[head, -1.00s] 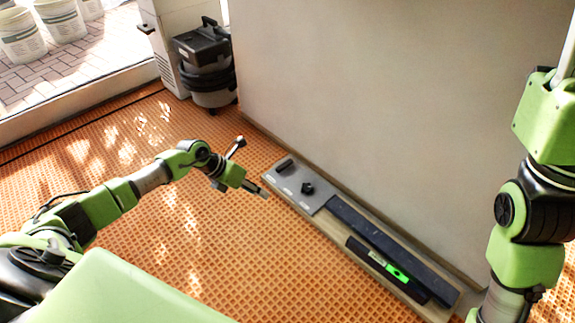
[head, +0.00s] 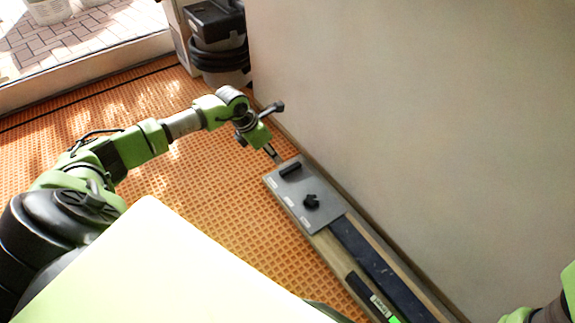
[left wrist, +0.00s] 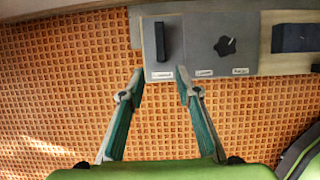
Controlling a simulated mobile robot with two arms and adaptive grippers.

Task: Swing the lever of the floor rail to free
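The floor rail (head: 321,245) lies along the foot of the wall and carries a grey plate (head: 283,194) at its far end. On the plate are a black bar-shaped lever (head: 291,170) and a black star-shaped knob (head: 311,201). In the left wrist view the lever (left wrist: 162,42) stands near the plate's left end, with small white labels along the near edge. My left gripper (head: 273,154) is at the plate's far end. In the left wrist view its fingers (left wrist: 159,78) are apart and empty, just short of the lever. My right gripper is out of view.
A spirit level (head: 366,292) with a green part and a long dark strip (head: 375,262) lie on the rail. The wall (head: 420,120) rises right behind it. A black and grey machine (head: 217,40) stands at the back. The orange floor (head: 220,215) before the rail is clear.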

